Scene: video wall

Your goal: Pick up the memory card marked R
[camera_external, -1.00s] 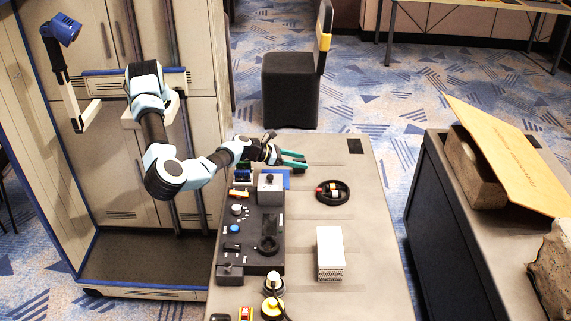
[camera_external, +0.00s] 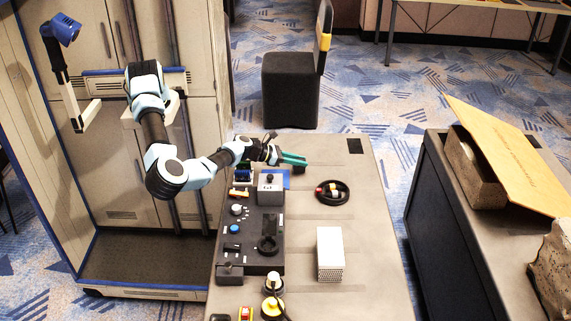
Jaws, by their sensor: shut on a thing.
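My gripper (camera_external: 296,160), with green fingers, is at the far end of the grey table, just above the tabletop behind the control panel and the blue mat (camera_external: 286,183). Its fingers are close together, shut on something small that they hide. No memory card with a readable R shows in this view; any card between the fingers is too small or covered to tell.
A black panel (camera_external: 263,222) with knobs lines the table's left side. A grey box with a joystick (camera_external: 270,190) stands close in front of my gripper.

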